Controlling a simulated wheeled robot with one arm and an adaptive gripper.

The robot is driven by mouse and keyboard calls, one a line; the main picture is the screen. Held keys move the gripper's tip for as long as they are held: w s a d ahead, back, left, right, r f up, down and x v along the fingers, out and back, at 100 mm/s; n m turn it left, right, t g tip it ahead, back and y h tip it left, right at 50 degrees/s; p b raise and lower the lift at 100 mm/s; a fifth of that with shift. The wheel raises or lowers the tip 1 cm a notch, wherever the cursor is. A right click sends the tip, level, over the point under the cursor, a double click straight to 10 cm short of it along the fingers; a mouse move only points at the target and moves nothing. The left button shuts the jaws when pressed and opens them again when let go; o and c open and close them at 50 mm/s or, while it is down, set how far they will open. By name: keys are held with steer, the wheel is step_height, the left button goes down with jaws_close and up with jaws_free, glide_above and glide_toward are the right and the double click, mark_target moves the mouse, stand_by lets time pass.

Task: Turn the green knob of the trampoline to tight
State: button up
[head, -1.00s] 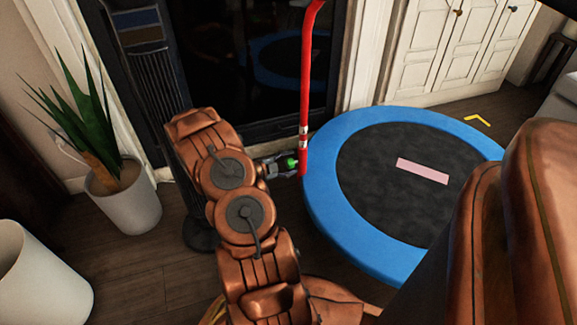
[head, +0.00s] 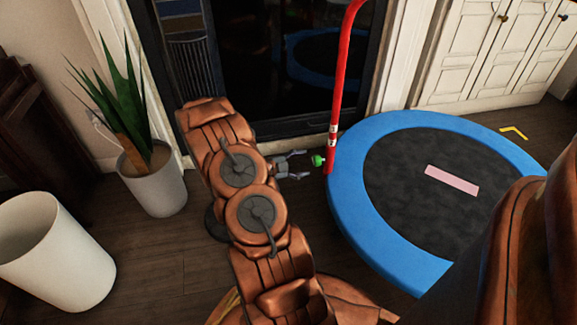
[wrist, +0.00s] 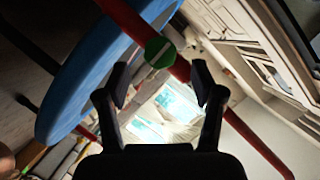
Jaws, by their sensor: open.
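The green knob (head: 318,160) sits on the left side of the trampoline's red post (head: 337,90), near its lower end. In the wrist view the knob (wrist: 160,52) is a green disc with a pale line across its face. The blue-rimmed trampoline (head: 347,220) stands on the floor at the right. My gripper (head: 305,165) is open and empty, just left of the knob and apart from it. In the wrist view its two fingers (wrist: 162,85) are spread, with the knob beyond the fingertips and slightly above their middle.
A potted plant (head: 150,180) and a white bin (head: 55,250) stand on the left. A dark glass door (head: 270,75) is behind my arm. White cabinets (head: 480,55) stand at the back right. A pink strip (head: 452,181) lies on the trampoline mat.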

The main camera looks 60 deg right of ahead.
steer(key=v, duration=0.5)
steer(key=shift+w+a+r, duration=0.15)
steer(key=shift+a, duration=0.1)
stand_by(0.6)
